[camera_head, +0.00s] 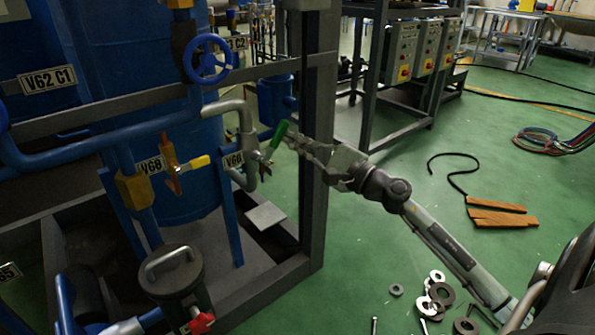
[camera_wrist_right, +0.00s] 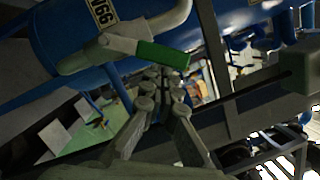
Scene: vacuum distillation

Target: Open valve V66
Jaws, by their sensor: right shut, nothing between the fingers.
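Valve V66 is a small grey valve on a bent grey pipe, with a green lever handle (camera_head: 279,137). Its label (camera_head: 233,160) sits just left of it on the blue tank. In the head view the handle slants up and to the right. My right gripper (camera_head: 292,142) is shut and empty, with its fingertips close to the handle's right side. In the right wrist view the green handle (camera_wrist_right: 162,54) lies just beyond the shut fingertips (camera_wrist_right: 163,78), and the label (camera_wrist_right: 103,12) shows turned over. I cannot tell whether fingers and handle touch. My left gripper is out of view.
A blue handwheel (camera_head: 207,59) is above. A grey frame post (camera_head: 317,180) stands right behind my gripper. Washers (camera_head: 438,292) and brown planks (camera_head: 500,212) lie on the open green floor at right.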

